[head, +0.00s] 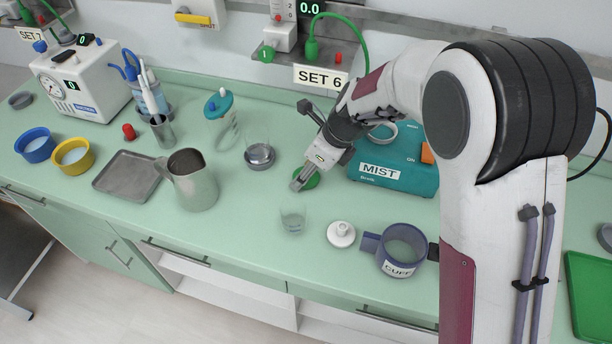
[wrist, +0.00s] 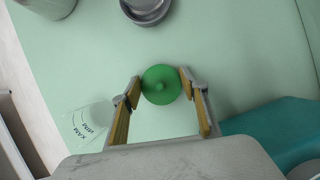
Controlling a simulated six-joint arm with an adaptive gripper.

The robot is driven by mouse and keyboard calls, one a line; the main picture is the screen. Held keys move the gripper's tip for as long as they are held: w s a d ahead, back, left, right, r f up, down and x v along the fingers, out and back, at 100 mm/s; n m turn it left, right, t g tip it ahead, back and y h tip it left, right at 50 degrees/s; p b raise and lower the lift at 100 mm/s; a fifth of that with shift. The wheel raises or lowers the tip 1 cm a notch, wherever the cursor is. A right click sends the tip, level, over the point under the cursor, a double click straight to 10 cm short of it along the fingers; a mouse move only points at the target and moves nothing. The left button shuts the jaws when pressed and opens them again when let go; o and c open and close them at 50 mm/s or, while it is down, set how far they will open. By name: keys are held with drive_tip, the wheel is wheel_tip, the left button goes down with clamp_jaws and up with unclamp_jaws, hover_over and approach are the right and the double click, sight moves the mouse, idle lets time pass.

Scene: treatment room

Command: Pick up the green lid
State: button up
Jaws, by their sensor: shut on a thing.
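The green lid (wrist: 161,84) is a round disc with a small knob in its middle. In the wrist view it sits between the two fingertips of my gripper (wrist: 161,86), which touch it on both sides. My gripper is shut on the lid. In the head view my gripper (head: 299,183) reaches down at the counter and partly hides the lid (head: 312,180). The lid is at or just above the counter top; I cannot tell if it touches.
A glass with a dark base (head: 259,155) stands left of the lid, and a clear cup (head: 292,220) stands in front. The teal MIST box (head: 400,185) is close on the right. A white lid (head: 341,234) and the CUFF mug (head: 402,250) stand nearer the front edge.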

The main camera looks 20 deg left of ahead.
drive_tip(key=shift+r, duration=0.15)
drive_tip(key=shift+r, duration=4.9)
drive_tip(key=shift+a, duration=0.15)
drive_tip(key=w+a+r+m+t, duration=0.1)
drive_tip(key=a+r+m, duration=0.2)
drive_tip(key=a, duration=0.3)
drive_tip(key=w+a+r+m+t+h, duration=0.1)
drive_tip(key=a+r+m, duration=0.2)
drive_tip(key=a, duration=0.3)
drive_tip(key=shift+w+a, duration=0.35)
drive_tip(key=shift+f, duration=0.1)
drive_tip(key=shift+f, duration=1.65)
drive_tip(key=shift+f, duration=0.8)
